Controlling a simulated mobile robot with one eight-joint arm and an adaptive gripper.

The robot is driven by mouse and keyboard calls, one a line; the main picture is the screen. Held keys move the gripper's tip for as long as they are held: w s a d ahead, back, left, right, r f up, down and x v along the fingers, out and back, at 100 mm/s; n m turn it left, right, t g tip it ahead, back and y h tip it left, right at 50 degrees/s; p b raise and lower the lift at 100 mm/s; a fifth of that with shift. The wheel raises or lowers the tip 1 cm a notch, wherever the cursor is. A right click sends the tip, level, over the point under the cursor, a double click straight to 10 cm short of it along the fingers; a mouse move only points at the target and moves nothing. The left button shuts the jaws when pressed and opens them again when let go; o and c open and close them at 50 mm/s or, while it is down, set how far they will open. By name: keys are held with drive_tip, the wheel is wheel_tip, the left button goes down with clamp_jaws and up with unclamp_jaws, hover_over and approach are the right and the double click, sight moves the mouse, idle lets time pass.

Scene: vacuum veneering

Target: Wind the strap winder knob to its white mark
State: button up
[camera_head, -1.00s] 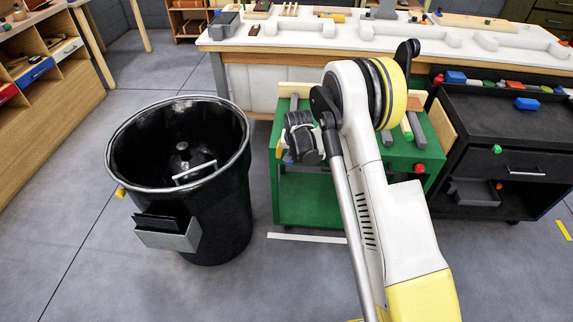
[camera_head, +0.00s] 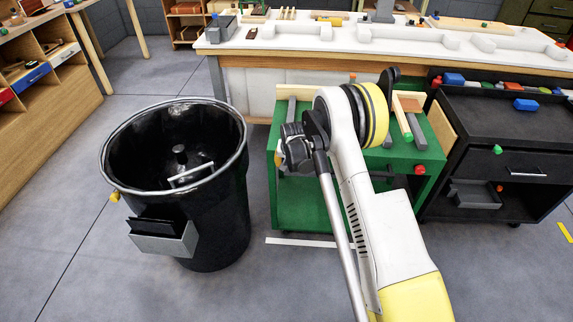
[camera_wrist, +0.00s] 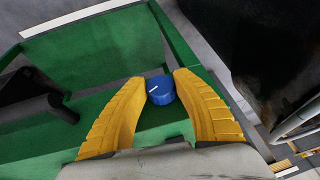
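A round blue knob (camera_wrist: 161,93) with a short white line on its face shows in the wrist view, at the edge of the green cart (camera_wrist: 95,60). I take it to be the strap winder knob. My gripper (camera_wrist: 160,80) has its two yellow fingers spread, one on either side of the knob. The fingertips are close to it, and contact cannot be made out. In the head view my gripper (camera_head: 279,158) is mostly hidden behind my wrist, at the left side of the green cart. The knob is hidden there.
A large black bin (camera_head: 225,215) stands left of the green cart, and its rim shows at right in the wrist view. A black cart (camera_head: 500,130) stands to the right. A long workbench (camera_head: 300,45) runs behind. Floor in front is clear.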

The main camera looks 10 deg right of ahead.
drive_tip(key=shift+y, duration=0.3)
drive_tip(key=t+y, duration=0.1)
drive_tip(key=y, duration=0.1)
drive_tip(key=m+y, duration=0.1)
drive_tip(key=y, duration=0.1)
drive_tip(key=shift+d+f+t, duration=0.1)
drive_tip(key=shift+d+t, duration=0.05)
drive_tip(key=shift+t, duration=0.25)
drive_tip(key=m+t+y, duration=0.1)
drive_tip(key=t+y, duration=0.1)
drive_tip(key=y, duration=0.2)
drive_tip(key=shift+y, duration=0.4)
drive_tip(key=shift+m, duration=0.3)
drive_tip(key=o, duration=1.2)
drive_tip(key=shift+a, duration=0.2)
drive_tip(key=v, duration=1.2)
